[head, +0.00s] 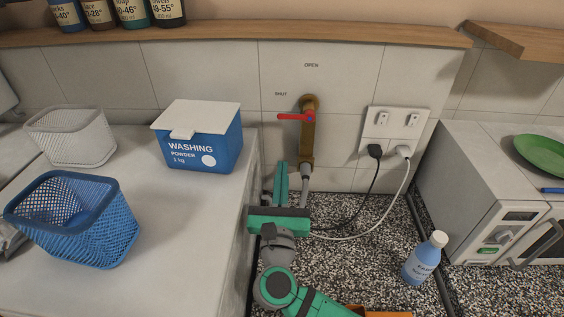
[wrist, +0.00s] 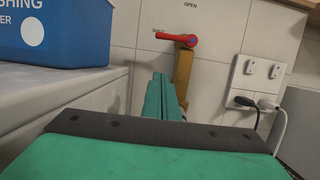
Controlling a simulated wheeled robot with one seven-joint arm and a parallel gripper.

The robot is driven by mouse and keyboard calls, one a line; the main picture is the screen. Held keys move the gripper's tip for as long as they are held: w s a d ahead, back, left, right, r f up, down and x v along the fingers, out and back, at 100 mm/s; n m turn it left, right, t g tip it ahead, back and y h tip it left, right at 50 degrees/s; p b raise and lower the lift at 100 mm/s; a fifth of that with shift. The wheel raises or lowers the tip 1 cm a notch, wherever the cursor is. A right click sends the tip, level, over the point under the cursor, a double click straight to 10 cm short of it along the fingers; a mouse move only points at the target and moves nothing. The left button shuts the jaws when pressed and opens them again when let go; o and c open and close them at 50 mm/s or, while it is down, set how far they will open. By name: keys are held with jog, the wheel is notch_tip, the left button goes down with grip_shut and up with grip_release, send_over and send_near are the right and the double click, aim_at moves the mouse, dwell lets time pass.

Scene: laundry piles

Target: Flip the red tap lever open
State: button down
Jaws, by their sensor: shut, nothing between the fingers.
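The red tap lever (head: 292,117) points left, horizontally, from the top of a brass tap pipe (head: 307,150) on the tiled wall. Its free end lies below the word SHUT, and the word OPEN is printed above the tap. The lever also shows in the wrist view (wrist: 177,38), ahead of and above the fingers, with the brass pipe (wrist: 183,70) partly hidden behind them. My gripper (head: 280,168) is shut and empty, with its green fingers pointing at the wall, below and left of the lever and apart from it. In the wrist view the fingertips (wrist: 162,82) are together.
A counter holds a blue washing powder box (head: 200,146), a blue basket (head: 78,220) and a white basket (head: 70,137), left of my gripper. Sockets (head: 388,133) with plugs and hanging cables are right of the tap. A blue bottle (head: 422,262) stands lower right.

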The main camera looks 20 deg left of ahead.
aim_at(296, 116)
jog(key=w+a+r, duration=0.2)
jog(key=w+r, duration=0.4)
jog(key=w, duration=0.1)
jog(key=shift+w, duration=0.4)
